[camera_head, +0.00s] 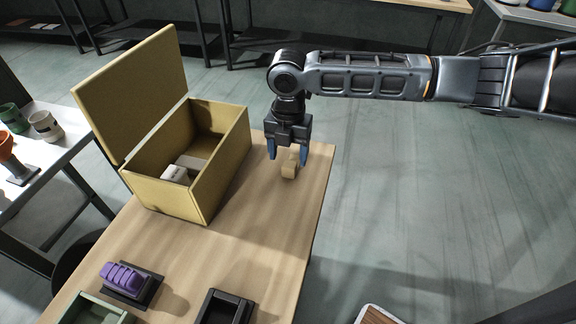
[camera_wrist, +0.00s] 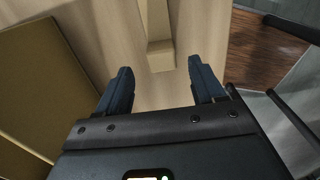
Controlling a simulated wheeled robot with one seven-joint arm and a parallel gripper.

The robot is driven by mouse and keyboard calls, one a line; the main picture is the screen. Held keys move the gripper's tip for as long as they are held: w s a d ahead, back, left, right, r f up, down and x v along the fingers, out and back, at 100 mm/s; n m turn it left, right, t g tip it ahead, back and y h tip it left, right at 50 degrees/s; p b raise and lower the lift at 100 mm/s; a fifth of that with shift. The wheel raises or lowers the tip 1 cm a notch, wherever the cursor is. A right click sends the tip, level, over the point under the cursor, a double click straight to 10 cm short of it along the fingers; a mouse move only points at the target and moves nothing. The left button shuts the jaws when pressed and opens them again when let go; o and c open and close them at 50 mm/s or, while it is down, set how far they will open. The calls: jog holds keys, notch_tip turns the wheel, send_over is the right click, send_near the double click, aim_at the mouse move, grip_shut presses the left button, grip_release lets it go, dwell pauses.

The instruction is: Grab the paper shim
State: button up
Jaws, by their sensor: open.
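A small tan block-like piece (camera_head: 289,169), which looks like the paper shim, stands on the wooden table near its far right edge. In the wrist view the tan piece (camera_wrist: 159,45) shows as a long upright shape with a wider end, just beyond and between my fingertips. My gripper (camera_head: 287,157) points down right over it, with blue fingers open and nothing held. In the wrist view my gripper (camera_wrist: 160,68) has its fingers apart on either side of the piece's line. I cannot tell how far the fingertips are above it.
An open yellow-tan box (camera_head: 229,167) with a raised lid stands left of my gripper, pale blocks inside. A purple ribbed object (camera_head: 126,275) on a black holder, a black tray (camera_head: 225,308) and a green tray (camera_head: 88,311) sit at the near end. The table's middle is clear.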

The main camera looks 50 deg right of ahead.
aim_at(289, 165)
jog(key=shift+s+f+p, duration=0.15)
jog(key=shift+f+p, duration=0.2)
jog(key=shift+f, duration=2)
jog(key=shift+c, duration=0.4)
jog(key=c, duration=1)
jog(key=shift+o, duration=0.2)
jog(key=shift+r, duration=0.1)
